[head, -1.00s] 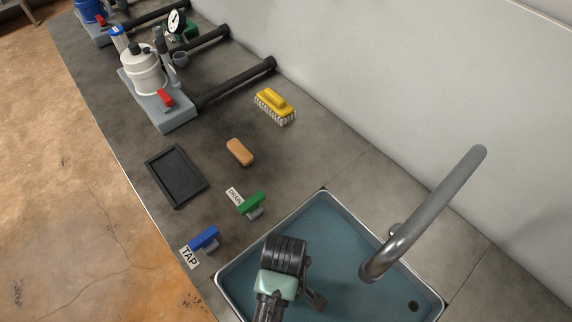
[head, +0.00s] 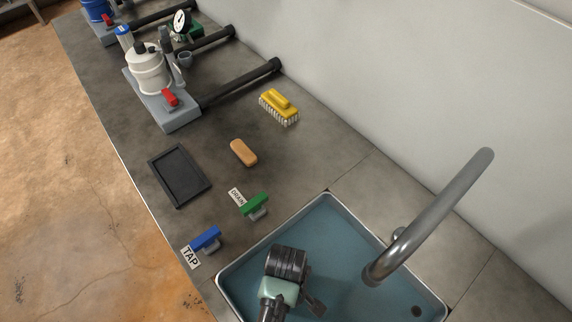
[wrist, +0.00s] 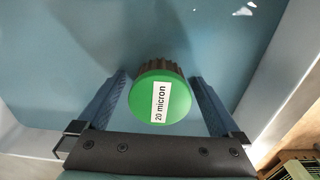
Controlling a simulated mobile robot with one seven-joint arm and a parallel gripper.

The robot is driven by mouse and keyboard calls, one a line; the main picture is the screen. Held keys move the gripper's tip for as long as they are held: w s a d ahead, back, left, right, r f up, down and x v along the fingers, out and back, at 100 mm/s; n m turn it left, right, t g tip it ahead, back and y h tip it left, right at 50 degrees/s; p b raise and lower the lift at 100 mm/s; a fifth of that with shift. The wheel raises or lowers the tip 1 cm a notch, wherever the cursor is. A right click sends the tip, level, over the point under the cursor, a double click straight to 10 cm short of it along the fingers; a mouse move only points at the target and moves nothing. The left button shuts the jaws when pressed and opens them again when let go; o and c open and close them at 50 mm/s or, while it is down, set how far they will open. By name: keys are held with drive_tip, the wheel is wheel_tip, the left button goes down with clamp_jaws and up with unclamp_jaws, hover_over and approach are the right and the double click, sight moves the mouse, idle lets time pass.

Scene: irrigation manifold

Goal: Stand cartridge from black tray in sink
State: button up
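The cartridge (wrist: 160,98) shows end-on in the wrist view, with a round green cap labelled "20 micron" and a dark ribbed side. It appears upright in the sink (head: 342,215), over the blue-grey basin floor. My gripper (wrist: 158,77) is open around it, one blue finger on each side with a visible gap to the cap. In the head view my arm reaches over the near left part of the basin and hides the cartridge. The black tray (head: 180,174) lies on the counter to the left and is empty.
A grey curved faucet (head: 430,215) arches over the sink's right side. Left of the sink are a blue TAP handle (head: 206,238) and a green DRAIN handle (head: 255,204). A tan sponge (head: 243,152), a yellow brush (head: 279,106) and a white filter housing (head: 150,75) stand farther back.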

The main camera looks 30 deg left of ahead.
wheel_tip(320, 180, up, 12)
drive_tip(key=shift+r+p, duration=0.15)
drive_tip(key=shift+p, duration=0.7)
drive_tip(key=w+d+r+m+t+y, duration=0.1)
drive_tip(key=w+r+m+t, duration=0.5)
drive_tip(key=w+r, duration=1.05)
drive_tip(key=w+d+r+t, duration=0.1)
drive_tip(key=w+r+t, duration=0.25)
drive_tip(key=r, duration=0.35)
drive_tip(key=w+d+r+t, duration=0.1)
drive_tip(key=w+r+t, duration=0.25)
drive_tip(key=r, duration=0.35)
drive_tip(key=s+d+r+m+t, duration=0.2)
drive_tip(key=r+t, duration=0.2)
drive_tip(key=r, duration=0.7)
drive_tip(key=s+d+r+m+t, duration=0.1)
drive_tip(key=d+r+m+t, duration=0.3)
drive_tip(key=r, duration=0.7)
drive_tip(key=s+r+m+t+h, duration=0.1)
drive_tip(key=s+r+m+t, duration=0.1)
drive_tip(key=s+r+t, duration=0.4)
drive_tip(key=s+r, duration=0.3)
drive_tip(key=r, duration=0.4)
drive_tip(key=shift+s+d+r, duration=0.2)
drive_tip(key=shift+s+r, duration=0.15)
drive_tip(key=shift+r, duration=0.05)
